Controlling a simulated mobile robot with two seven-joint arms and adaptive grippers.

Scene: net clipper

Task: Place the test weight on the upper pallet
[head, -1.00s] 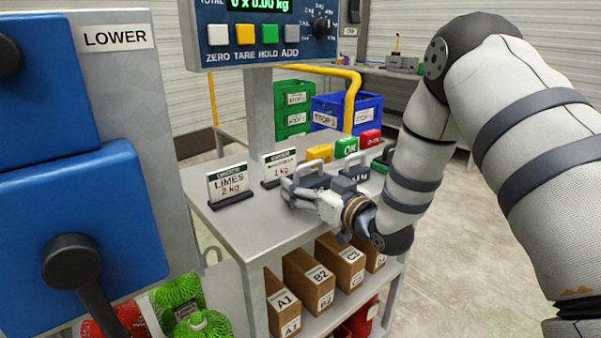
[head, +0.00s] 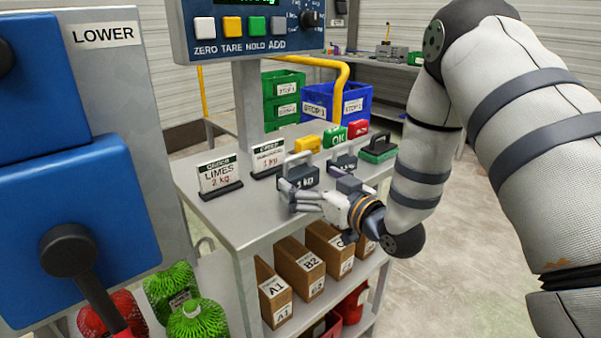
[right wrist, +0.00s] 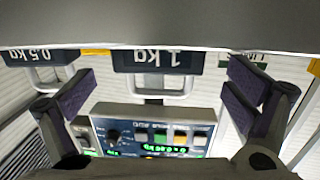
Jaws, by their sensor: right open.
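The test weight marked 1 kg (head: 299,174) is a dark block with a light grey handle, standing upright on the grey table. It also shows upside down in the right wrist view (right wrist: 158,60), between my finger pads. My right gripper (head: 291,197) is open and empty just in front of this weight. In the right wrist view the fingers (right wrist: 160,95) are spread on either side of it, without visible contact. A second weight, marked 0.5 kg (right wrist: 38,58), stands beside it, right of it in the head view (head: 343,161). No upper pallet can be identified. My left gripper is out of view.
A LIMES sign (head: 219,177) and another sign (head: 267,158) stand left of the weights. Yellow, green and red blocks (head: 333,136) and a green-based item (head: 378,150) are behind. A scale console (head: 250,33) rises on a post.

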